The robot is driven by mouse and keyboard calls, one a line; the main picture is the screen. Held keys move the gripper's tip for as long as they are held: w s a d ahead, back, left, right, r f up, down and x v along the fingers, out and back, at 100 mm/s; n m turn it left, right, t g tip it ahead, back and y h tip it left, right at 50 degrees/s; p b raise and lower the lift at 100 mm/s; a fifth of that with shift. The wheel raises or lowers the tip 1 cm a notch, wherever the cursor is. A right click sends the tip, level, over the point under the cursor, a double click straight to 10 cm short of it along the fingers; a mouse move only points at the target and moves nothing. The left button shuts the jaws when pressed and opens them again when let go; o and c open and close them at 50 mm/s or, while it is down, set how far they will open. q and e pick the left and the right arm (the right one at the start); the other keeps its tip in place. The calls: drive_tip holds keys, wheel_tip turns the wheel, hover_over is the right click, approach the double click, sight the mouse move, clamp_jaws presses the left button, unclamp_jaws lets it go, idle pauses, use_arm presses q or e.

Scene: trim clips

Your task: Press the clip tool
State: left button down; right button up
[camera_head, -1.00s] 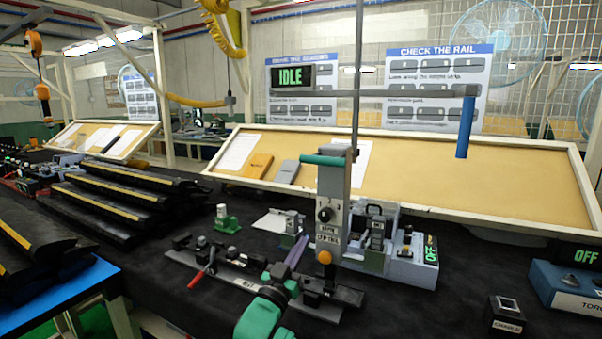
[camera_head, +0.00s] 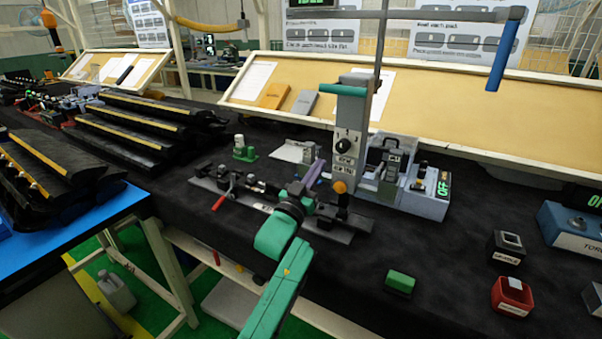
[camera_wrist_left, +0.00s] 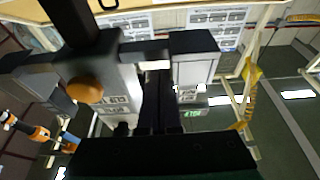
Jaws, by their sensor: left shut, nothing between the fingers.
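The clip tool (camera_head: 349,125) is a grey upright column with a green top handle, a black dial and an orange knob (camera_head: 340,187) low on its front. It stands behind a dark rail (camera_head: 345,224) on the black bench. My left gripper (camera_head: 303,190) is over the rail, to the left of the orange knob and apart from it. In the left wrist view its dark fingers (camera_wrist_left: 160,103) are together and empty. The clip tool (camera_wrist_left: 112,85) and the orange knob (camera_wrist_left: 86,90) show left of them there. My right gripper is not in view.
A grey-blue fixture with a green display (camera_head: 425,187) stands right of the tool. A green block (camera_head: 400,282), a red box (camera_head: 512,296) and a black box (camera_head: 505,247) are at front right. A red-handled lever (camera_head: 220,200) is at the rail's left. Dark trim stacks (camera_head: 140,118) stand at left.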

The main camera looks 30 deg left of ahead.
use_arm(q)
drive_tip(key=r+b+v, duration=0.1)
drive_tip(key=b+v, duration=0.1)
drive_tip(key=v, duration=0.7)
drive_tip(key=shift+s+r+b, duration=0.3)
drive_tip(key=shift+s+b, duration=0.1)
drive_tip(key=shift+s, duration=0.3)
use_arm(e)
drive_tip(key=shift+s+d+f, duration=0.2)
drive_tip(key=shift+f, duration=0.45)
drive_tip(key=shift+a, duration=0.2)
